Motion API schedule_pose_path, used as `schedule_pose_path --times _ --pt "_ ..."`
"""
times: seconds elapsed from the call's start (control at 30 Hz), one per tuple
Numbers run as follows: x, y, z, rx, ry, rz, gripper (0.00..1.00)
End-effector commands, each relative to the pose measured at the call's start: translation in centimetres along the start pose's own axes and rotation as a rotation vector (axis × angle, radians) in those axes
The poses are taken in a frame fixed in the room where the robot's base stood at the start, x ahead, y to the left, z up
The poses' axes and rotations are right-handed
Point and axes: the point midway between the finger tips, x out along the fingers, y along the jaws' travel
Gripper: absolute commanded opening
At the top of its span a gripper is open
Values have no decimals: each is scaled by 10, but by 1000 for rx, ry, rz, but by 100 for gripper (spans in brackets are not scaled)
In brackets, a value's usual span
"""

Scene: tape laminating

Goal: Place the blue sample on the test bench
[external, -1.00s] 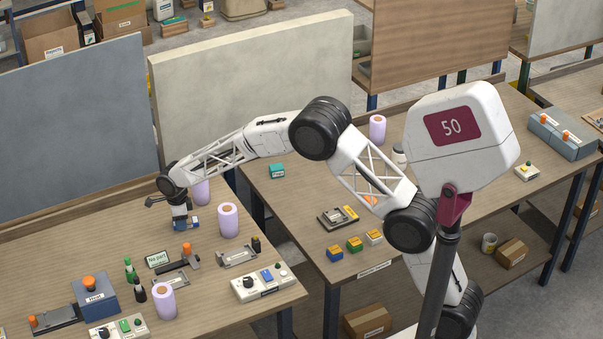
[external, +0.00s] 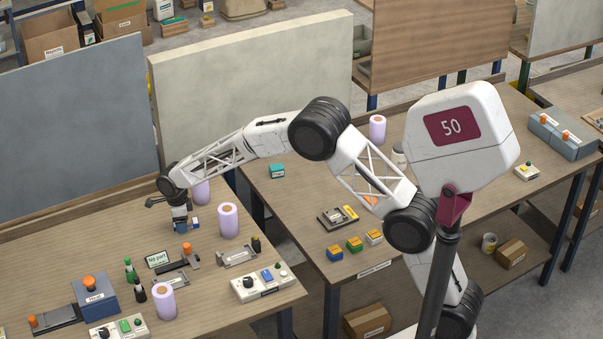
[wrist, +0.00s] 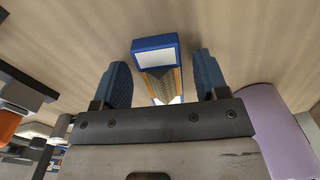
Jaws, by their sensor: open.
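A blue block (wrist: 155,45) with a white panel and a grey strip edged in orange lies on the wood surface in the wrist view. In the external view a small blue piece (external: 194,223) shows beside my fingertips on the left table. My gripper (wrist: 162,78) is open, with one blue-padded finger on each side of the block and gaps between. The near end of the block is hidden by the gripper body. In the external view my gripper (external: 182,226) is low over the left table. Another blue block (external: 335,254) with a yellow top sits on the right table.
A "No part" sign (external: 158,259), a metal fixture (external: 237,256) and a control box (external: 262,282) are nearer the front.

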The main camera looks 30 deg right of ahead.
Motion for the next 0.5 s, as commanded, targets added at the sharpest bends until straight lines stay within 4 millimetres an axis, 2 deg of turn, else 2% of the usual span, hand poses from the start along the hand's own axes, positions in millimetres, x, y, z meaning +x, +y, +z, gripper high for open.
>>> schedule_pose_path --times 0.27,0.5 --pt "-19 0 0 0 -1 -1 67" --pt "-54 0 0 0 -2 -2 67"
